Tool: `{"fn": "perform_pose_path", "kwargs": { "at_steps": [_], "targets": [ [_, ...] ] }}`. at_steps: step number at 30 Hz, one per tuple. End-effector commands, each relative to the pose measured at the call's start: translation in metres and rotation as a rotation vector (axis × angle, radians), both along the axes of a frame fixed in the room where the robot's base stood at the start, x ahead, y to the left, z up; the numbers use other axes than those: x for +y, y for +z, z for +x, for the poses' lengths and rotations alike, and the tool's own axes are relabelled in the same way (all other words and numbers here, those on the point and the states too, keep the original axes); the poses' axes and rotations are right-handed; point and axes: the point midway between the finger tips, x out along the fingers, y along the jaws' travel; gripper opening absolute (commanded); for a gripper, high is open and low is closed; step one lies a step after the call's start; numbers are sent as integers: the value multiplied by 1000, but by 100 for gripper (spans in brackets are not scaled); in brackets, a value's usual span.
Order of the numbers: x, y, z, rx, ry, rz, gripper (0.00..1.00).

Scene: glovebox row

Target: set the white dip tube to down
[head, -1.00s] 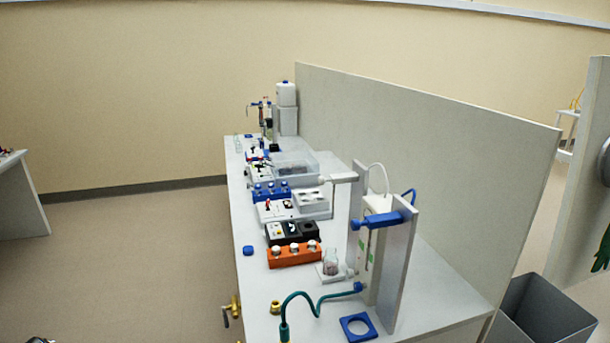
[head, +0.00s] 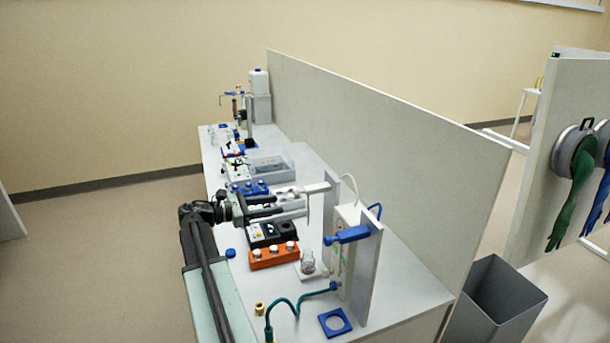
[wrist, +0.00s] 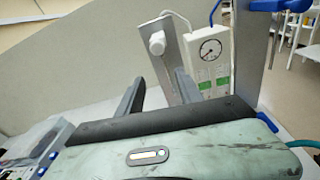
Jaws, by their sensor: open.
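The white dip tube (head: 316,188) sticks out roughly level to the left from a grey upright panel in the head view. In the wrist view its round white end (wrist: 157,43) points toward me, above and between my fingers. My gripper (head: 304,204) is open and empty, close to the tube and, in the head view, just below its outer end. In the wrist view the two dark fingers (wrist: 159,84) stand apart, reaching toward the panel. I see no contact with the tube; the exact gap is unclear.
A blue arm (head: 348,235) sticks out from a nearer panel. A white gauge box (wrist: 211,60) with tubing stands between the panels. An orange block (head: 273,256) and a teal hose (head: 295,303) are nearby.

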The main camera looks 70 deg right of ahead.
Motion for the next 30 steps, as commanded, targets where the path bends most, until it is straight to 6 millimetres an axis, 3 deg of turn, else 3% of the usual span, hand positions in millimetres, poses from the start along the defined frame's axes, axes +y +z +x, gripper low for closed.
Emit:
{"fn": "perform_pose_path", "kwargs": {
  "at_steps": [1,5,10,21,30],
  "targets": [
    [-11,18,-13,59,-24,2,43],
    [-20,32,-28,139,-49,7,43],
    [-24,31,-35,143,-50,9,43],
    [-63,31,-81,139,-48,8,43],
    [-68,31,-87,138,-45,8,43]
  ]
}}
